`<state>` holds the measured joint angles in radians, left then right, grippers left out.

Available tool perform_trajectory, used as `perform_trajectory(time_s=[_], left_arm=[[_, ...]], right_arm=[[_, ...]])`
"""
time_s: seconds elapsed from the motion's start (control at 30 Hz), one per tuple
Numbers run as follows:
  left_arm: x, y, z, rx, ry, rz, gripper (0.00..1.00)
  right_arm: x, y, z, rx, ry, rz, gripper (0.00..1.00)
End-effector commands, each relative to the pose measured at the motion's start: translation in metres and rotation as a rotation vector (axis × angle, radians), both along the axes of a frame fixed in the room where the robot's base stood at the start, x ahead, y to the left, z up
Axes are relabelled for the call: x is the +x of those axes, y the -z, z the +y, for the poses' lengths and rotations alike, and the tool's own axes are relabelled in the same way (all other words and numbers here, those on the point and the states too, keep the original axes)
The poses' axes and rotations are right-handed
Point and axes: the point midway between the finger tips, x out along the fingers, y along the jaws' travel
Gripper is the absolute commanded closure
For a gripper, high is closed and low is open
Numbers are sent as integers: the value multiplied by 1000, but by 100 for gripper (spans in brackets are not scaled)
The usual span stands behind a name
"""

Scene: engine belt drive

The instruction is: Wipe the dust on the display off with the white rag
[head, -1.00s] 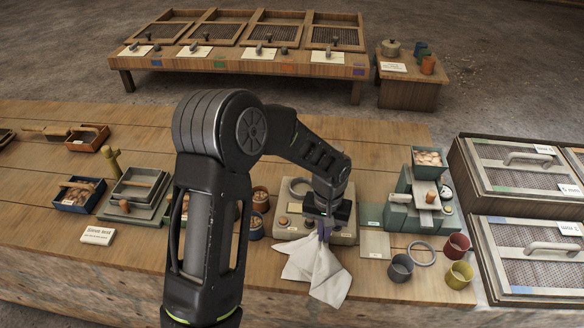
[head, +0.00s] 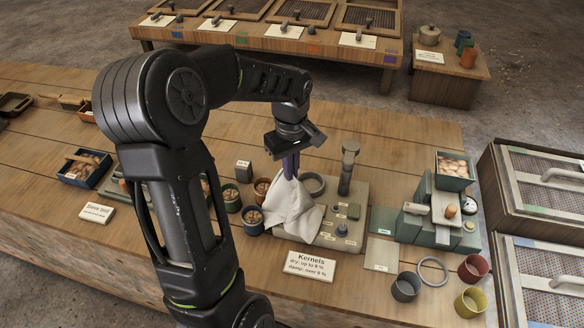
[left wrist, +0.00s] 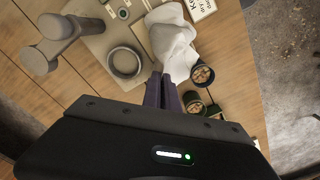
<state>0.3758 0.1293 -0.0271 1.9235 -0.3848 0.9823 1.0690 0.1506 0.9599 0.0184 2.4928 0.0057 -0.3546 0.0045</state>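The white rag (head: 291,209) hangs from my left gripper (head: 290,170), its folds draped over the left part of a beige instrument (head: 352,218). In the left wrist view the dark fingers (left wrist: 160,88) are close together at the edge of the rag (left wrist: 172,48). The instrument has a round ring (head: 313,184), a grey post with a rounded head (head: 347,165) and small knobs and labels; it also shows in the left wrist view (left wrist: 101,43). I cannot make out the display or its dust; the rag hides part of the instrument. My right gripper is not in view.
A "Kernels" sign (head: 305,264) stands in front of the instrument. Cups of kernels (head: 252,221) stand close left of the rag. A green-grey machine (head: 440,205) and several cups, one grey (head: 406,287), are at right. Bare tabletop (head: 400,140) lies behind.

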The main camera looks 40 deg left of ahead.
Motion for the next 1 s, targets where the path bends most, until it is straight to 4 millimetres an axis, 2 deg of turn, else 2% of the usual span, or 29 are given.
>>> perform_trajectory(time_s=[0.7,1.0], left_arm=[[0,85,0,-1,2,1,100],[0,88,0,0,2,1,100]], right_arm=[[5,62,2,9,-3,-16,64],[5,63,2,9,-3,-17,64]])
